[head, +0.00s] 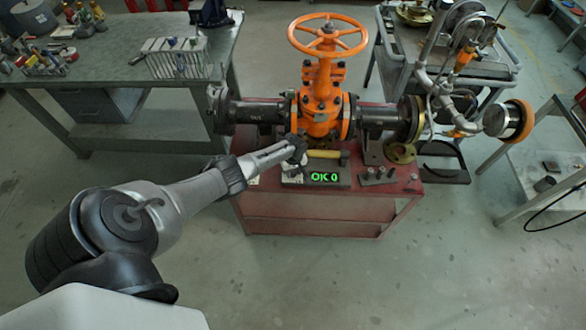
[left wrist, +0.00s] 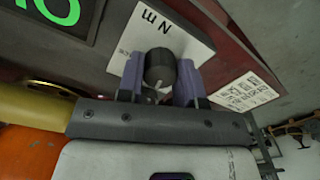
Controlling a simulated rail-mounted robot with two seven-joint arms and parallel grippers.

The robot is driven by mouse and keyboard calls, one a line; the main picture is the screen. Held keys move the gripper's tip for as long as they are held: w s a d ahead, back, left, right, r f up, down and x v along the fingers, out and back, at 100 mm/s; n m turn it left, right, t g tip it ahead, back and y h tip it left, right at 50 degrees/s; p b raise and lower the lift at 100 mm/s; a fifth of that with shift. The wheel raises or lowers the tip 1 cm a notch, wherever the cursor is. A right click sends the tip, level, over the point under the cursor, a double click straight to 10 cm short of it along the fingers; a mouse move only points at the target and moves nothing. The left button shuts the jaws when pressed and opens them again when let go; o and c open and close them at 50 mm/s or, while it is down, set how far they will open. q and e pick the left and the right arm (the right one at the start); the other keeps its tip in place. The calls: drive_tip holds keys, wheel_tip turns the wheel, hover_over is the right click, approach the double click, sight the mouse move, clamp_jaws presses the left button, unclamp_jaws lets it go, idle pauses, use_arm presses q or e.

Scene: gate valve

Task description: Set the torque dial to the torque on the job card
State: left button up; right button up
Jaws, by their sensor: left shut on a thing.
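The torque dial (left wrist: 160,66) is a dark round knob on a white plate (left wrist: 172,36) marked "N m", in the left wrist view. My left gripper (left wrist: 160,82) has its two purple fingers on either side of the dial, shut on it. In the head view my left gripper (head: 297,151) reaches the left end of the display unit and hides the dial. The green display (head: 324,177) appears to read "OK 0". A white printed card (left wrist: 245,91) lies right of the dial; its text is too small to read. My right gripper is not in view.
The orange gate valve (head: 322,95) with its handwheel stands behind the display on the red cabinet (head: 315,215). A yellow-handled tool (head: 323,155) lies between them. Small dark parts (head: 377,176) sit to the right. A workbench (head: 105,58) stands at the left.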

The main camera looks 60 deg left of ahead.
use_arm(q)
drive_tip(key=shift+n, duration=0.4)
drive_tip(key=o, duration=0.9)
drive_tip(key=shift+r, duration=0.1)
drive_tip(key=shift+r+p, duration=0.35)
drive_tip(key=shift+p, duration=0.1)
drive_tip(key=shift+w+r+p, duration=0.15)
drive_tip(key=shift+r+p, duration=2.65)
drive_tip(key=shift+r, duration=3.65)
